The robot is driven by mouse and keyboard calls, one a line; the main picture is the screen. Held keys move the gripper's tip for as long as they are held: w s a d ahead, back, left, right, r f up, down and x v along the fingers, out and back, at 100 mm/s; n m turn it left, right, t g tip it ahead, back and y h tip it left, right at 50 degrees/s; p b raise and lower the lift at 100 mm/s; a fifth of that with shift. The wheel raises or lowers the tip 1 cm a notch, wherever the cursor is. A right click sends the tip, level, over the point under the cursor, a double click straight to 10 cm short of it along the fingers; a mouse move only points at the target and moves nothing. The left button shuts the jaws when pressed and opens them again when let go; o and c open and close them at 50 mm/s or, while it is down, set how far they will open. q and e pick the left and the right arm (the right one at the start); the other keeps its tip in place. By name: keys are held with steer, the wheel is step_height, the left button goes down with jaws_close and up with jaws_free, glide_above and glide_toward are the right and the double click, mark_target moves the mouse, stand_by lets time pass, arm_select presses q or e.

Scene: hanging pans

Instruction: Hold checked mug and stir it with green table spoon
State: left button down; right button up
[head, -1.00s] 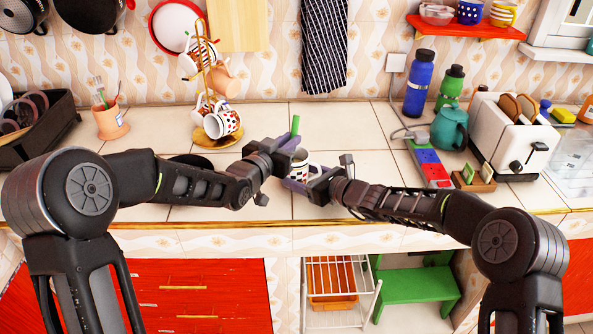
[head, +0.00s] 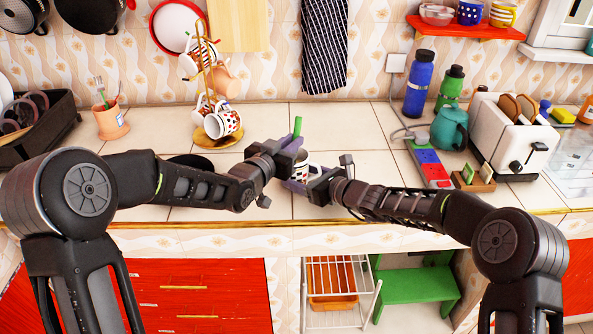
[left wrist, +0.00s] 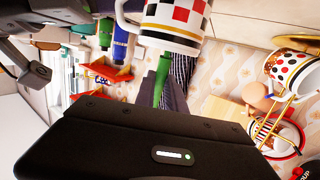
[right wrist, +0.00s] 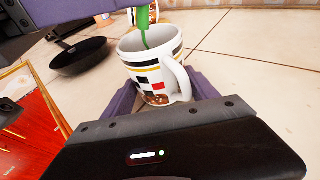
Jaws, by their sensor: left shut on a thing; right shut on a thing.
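The checked mug (right wrist: 150,68) is white with red, black and yellow blocks. It stands upright between the purple fingers of my right gripper (head: 308,184), which is shut on it. In the head view the mug (head: 301,172) is partly hidden by both grippers. My left gripper (head: 287,158) is shut on the green spoon (head: 297,126), just above and left of the mug. The spoon's handle end sticks up above the fingers. In the right wrist view the spoon (right wrist: 143,24) reaches down into the mug's mouth; its lower end is hidden inside.
A mug tree (head: 208,80) with several mugs stands behind my left gripper. A dark pan (right wrist: 80,56) lies on the counter at left. Bottles, a teal kettle (head: 449,128) and a toaster (head: 512,135) stand at right. Counter behind the mug is clear.

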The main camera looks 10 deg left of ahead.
arm_select(q)
steer(key=shift+r, duration=0.1)
step_height(320, 180, up, 11)
steer(key=shift+f, duration=0.2)
stand_by(0.9)
arm_select(e)
steer(key=o, duration=1.5)
steer(key=shift+c, duration=0.2)
steer(key=v, duration=1.2)
steer(key=shift+r, duration=0.1)
steer(key=shift+s, duration=0.1)
